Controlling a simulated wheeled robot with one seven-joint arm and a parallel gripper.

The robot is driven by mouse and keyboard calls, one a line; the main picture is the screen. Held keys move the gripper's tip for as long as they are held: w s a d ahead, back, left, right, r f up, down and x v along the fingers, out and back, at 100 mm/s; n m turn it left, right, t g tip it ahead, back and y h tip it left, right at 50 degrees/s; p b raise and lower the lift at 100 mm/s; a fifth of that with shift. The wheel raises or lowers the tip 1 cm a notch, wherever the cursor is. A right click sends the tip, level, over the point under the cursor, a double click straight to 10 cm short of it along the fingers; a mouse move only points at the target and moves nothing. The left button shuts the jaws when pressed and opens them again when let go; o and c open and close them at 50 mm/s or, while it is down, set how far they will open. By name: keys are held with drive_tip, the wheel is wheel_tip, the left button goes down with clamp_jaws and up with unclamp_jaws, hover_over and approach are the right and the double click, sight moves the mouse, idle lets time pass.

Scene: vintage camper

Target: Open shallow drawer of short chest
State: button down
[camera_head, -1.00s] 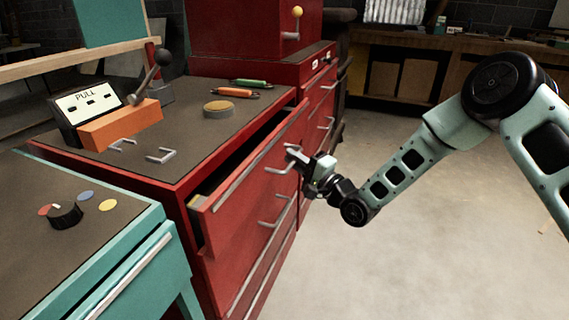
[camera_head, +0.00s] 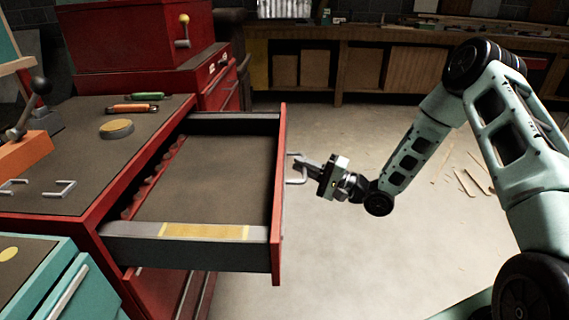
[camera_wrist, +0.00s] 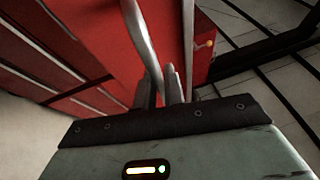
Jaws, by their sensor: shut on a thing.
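The short chest (camera_head: 85,222) is red with a dark top and stands at the left in the head view. Its shallow top drawer (camera_head: 278,220) is pulled far out; its dark inner floor shows and looks empty. A grey bar handle (camera_head: 296,168) is on the drawer's red front. My gripper (camera_head: 303,166) is at this handle, with its fingers closed on it. In the wrist view the fingers (camera_wrist: 172,88) meet at the grey handle (camera_wrist: 140,38) in front of the red drawer face (camera_wrist: 168,25). The exact contact is partly hidden there.
On the chest top lie a green tool (camera_head: 145,96), an orange tool (camera_head: 132,108) and a round tin (camera_head: 116,129). A teal cabinet (camera_head: 45,285) stands at the lower left, close to the drawer. Clear floor (camera_head: 350,250) lies right of the drawer.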

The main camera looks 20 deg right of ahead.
drive_tip(key=shift+s+d, duration=0.15)
drive_tip(key=shift+d, duration=0.3)
drive_tip(key=c, duration=1.5)
unclamp_jaws()
drive_tip(key=shift+d, duration=0.1)
drive_tip(key=v, duration=1.7)
drive_tip(key=shift+f, duration=0.15)
drive_tip(key=shift+s, duration=0.1)
